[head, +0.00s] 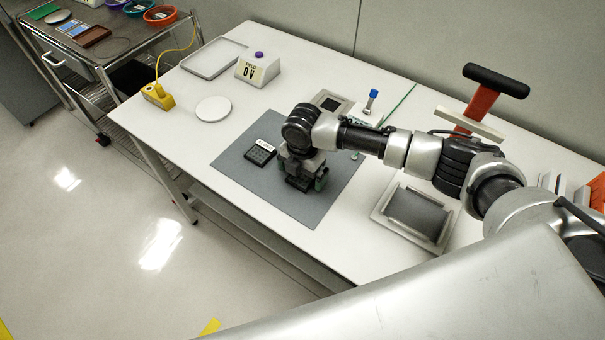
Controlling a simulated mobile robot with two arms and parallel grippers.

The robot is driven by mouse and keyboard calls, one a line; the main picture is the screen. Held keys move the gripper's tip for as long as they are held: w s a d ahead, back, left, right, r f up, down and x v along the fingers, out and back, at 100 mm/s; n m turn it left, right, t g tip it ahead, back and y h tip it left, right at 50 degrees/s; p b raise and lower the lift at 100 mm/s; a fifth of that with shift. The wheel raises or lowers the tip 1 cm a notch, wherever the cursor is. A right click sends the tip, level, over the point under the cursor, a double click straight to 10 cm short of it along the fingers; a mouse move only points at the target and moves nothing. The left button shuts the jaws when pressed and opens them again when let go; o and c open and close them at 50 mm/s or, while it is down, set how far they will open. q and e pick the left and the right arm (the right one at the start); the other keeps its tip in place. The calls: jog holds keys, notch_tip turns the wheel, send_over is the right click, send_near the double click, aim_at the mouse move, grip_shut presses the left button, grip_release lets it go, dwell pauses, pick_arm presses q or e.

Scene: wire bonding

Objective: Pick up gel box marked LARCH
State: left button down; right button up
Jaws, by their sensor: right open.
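Two small dark boxes are on the grey mat (316,216) on the white table. One black gel box (261,152) with a pale label strip lies on the left part of the mat; its lettering is too small to read. The other dark box (298,184) is under my right gripper (304,180), which mostly hides it, so any marking on it cannot be seen. My right gripper is open and points down, with its fingers low around or beside this box; I cannot tell if they touch it. My left gripper is not in view.
A white box reading 0 V (257,70), a white disc (213,109), a pale tray (214,58) and a yellow device (158,96) stand to the left. A framed dark plate (417,212) lies right of the mat. A cart (99,46) stands beyond the table.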

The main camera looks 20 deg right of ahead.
jog(key=shift+f, duration=0.3)
jog(key=c, duration=1)
jog(key=shift+r, duration=0.1)
